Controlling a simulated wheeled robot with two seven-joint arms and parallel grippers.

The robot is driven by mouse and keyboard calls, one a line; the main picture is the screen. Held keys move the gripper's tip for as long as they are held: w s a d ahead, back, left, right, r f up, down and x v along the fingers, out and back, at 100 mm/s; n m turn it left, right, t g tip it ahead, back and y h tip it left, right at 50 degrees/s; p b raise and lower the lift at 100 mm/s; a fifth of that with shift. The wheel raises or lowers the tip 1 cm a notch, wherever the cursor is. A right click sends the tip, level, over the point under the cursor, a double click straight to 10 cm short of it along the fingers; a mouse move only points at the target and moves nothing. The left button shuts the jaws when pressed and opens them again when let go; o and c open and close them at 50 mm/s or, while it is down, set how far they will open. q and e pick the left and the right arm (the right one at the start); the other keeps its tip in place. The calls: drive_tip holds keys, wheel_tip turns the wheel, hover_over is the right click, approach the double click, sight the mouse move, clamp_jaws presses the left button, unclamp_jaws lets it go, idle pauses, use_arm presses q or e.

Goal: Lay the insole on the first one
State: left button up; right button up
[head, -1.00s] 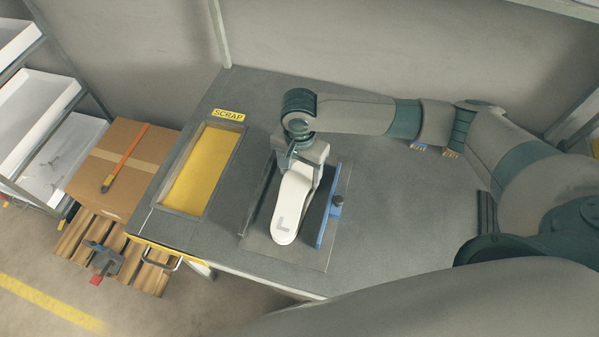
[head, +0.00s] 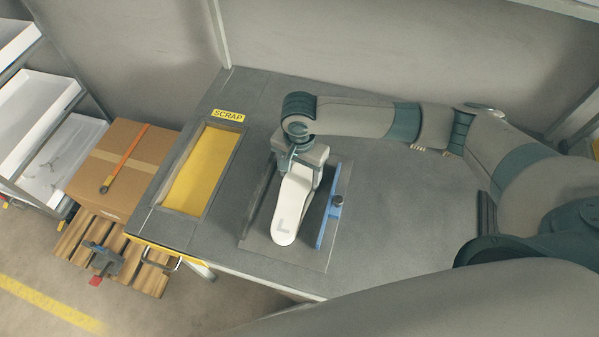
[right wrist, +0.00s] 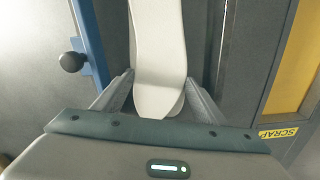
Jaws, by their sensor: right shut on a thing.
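A white insole (head: 284,218) marked with a grey L lies lengthwise over the dark plate (head: 258,239) on the table. My right gripper (head: 298,178) is shut on its far end, one finger on each side. The right wrist view shows the same white insole (right wrist: 158,45) between the fingers of my right gripper (right wrist: 158,98). A blue rail (head: 328,222) with a dark knob stands just right of the insole. I cannot tell whether another insole lies underneath, or whether the held one touches anything below. My left gripper is out of view.
A yellow-bottomed scrap tray (head: 167,206) is sunk into the table at left, beside a SCRAP label (head: 228,115). A cardboard box (head: 117,165) on a pallet stands left of the table. The table right of the blue rail is clear.

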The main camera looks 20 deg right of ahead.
drive_tip(key=shift+f, duration=0.2)
drive_tip(key=o, duration=1.1)
drive_tip(key=shift+r, duration=0.1)
wheel_tip(320, 180, up, 17)
drive_tip(key=b, duration=0.2)
idle(0.4)
